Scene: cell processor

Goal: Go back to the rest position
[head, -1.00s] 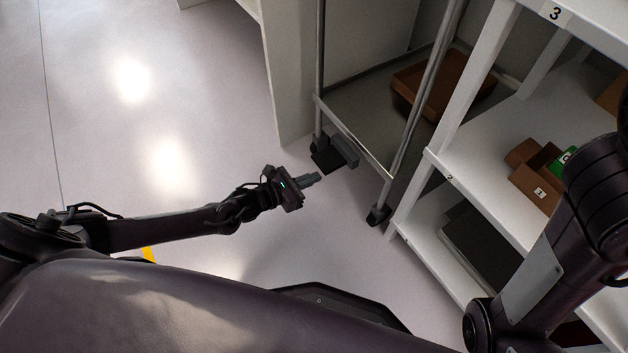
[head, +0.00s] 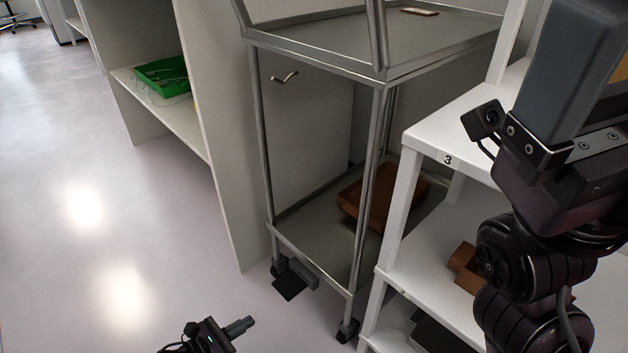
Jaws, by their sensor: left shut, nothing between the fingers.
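My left gripper (head: 238,327) shows at the bottom edge of the head view, low over the pale floor. Its grey fingers are together with nothing between them, and they point right toward the foot of the metal cart. Most of my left arm is below the picture. My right gripper (head: 575,70) is large and close at the upper right, pointing up, with a small camera on its left side. Its fingertips run out of the top of the picture, so I cannot tell whether it is open or shut.
A metal cart (head: 260,232) on castors holds a brown tray (head: 368,208) on its lower shelf. White shelving (head: 440,125) marked 3 stands close behind my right arm. A green crate (head: 160,78) sits in the left cabinet (head: 205,110). The floor at left (head: 60,260) is clear.

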